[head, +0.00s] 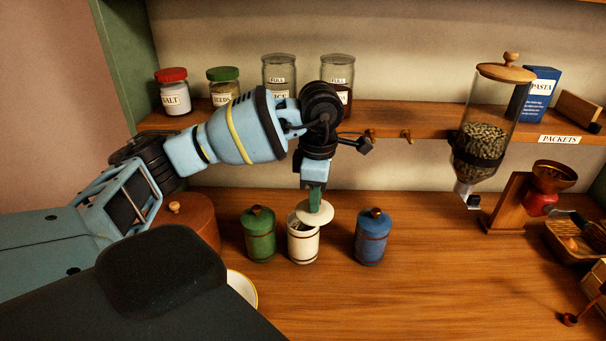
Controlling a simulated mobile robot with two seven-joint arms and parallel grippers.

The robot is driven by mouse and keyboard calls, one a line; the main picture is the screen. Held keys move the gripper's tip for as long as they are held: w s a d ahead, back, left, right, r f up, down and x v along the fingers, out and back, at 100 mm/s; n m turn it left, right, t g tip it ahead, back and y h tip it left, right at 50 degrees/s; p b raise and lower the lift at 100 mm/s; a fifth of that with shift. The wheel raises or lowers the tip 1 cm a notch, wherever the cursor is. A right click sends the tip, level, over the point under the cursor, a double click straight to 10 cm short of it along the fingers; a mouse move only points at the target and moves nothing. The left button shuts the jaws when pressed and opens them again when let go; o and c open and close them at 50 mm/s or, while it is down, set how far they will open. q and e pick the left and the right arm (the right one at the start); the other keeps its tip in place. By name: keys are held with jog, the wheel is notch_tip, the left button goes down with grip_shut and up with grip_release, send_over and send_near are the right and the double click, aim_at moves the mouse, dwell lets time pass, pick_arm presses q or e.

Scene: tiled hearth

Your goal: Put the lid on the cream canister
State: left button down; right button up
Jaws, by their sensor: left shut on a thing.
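The cream canister (303,248) stands upright on the wooden counter, between a green canister (260,239) and a blue canister (372,241). Its top is partly open to view, with something inside that I cannot make out. My left gripper (315,203) points down and is shut on the cream lid (318,216). The lid is over the canister's right and back part, slightly tilted in the picture. Whether it touches the rim I cannot tell. The gripper's fingertips hide the lid's knob. My right gripper is not in view.
The green and blue canisters have lids on and stand close on either side. A shelf (405,121) with jars runs behind. A bean dispenser (484,140) and a grinder (540,195) are at the right. The counter's front middle (400,300) is clear.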

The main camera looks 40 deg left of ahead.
aim_at(303, 205)
pick_arm(q)
jog(key=a+r+n, duration=0.1)
jog(key=n, duration=0.1)
jog(key=a+n, duration=0.1)
jog(key=n, duration=0.2)
jog(key=a+r+n, duration=0.1)
jog(key=a+n, duration=0.1)
jog(key=shift+w+a+r, duration=0.1)
jog(key=shift+w+r, duration=0.25)
